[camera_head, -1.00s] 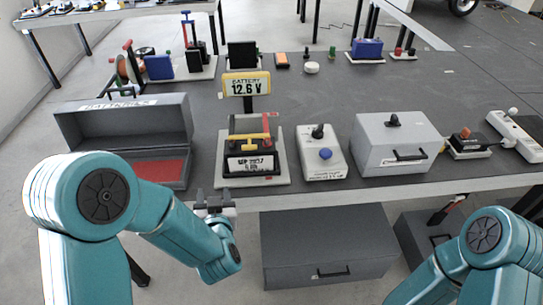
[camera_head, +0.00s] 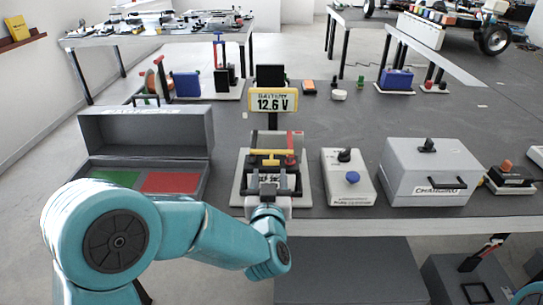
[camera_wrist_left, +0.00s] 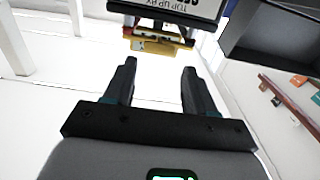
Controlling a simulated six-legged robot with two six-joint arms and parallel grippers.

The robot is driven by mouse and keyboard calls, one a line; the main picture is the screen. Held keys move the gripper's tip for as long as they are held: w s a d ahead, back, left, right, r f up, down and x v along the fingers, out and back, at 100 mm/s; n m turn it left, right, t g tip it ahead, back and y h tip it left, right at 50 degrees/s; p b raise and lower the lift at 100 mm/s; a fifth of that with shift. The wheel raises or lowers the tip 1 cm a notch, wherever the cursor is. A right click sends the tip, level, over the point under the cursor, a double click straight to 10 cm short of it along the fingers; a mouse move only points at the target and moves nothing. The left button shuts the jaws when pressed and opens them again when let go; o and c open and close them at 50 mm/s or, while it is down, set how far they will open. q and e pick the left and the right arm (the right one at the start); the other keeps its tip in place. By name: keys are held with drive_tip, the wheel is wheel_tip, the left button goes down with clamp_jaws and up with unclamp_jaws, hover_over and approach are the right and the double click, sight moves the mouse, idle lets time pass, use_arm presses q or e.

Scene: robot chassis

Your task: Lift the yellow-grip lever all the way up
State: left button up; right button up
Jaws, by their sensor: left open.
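The yellow-grip lever (camera_head: 268,153) is a yellow bar on the black battery unit, which stands on a light base plate (camera_head: 240,192) at the table's front edge. The yellow part also shows in the left wrist view (camera_wrist_left: 155,47), just beyond the fingertips. My left gripper (camera_head: 270,190) is in front of the unit, below the yellow bar, and hides part of its front label. My right gripper is out of view.
A yellow "BATTERY 12.6 V" sign (camera_head: 275,103) stands behind the unit. An open grey box (camera_head: 146,135) with green and red compartments is on the left. A grey box with a blue knob (camera_head: 348,190) and a larger grey case (camera_head: 425,170) stand on the right.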

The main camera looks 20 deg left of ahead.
sight(271, 162)
use_arm(q)
drive_tip(key=x, duration=0.9)
drive_tip(key=shift+d+p, duration=0.1)
drive_tip(key=shift+p, duration=0.2)
clamp_jaws()
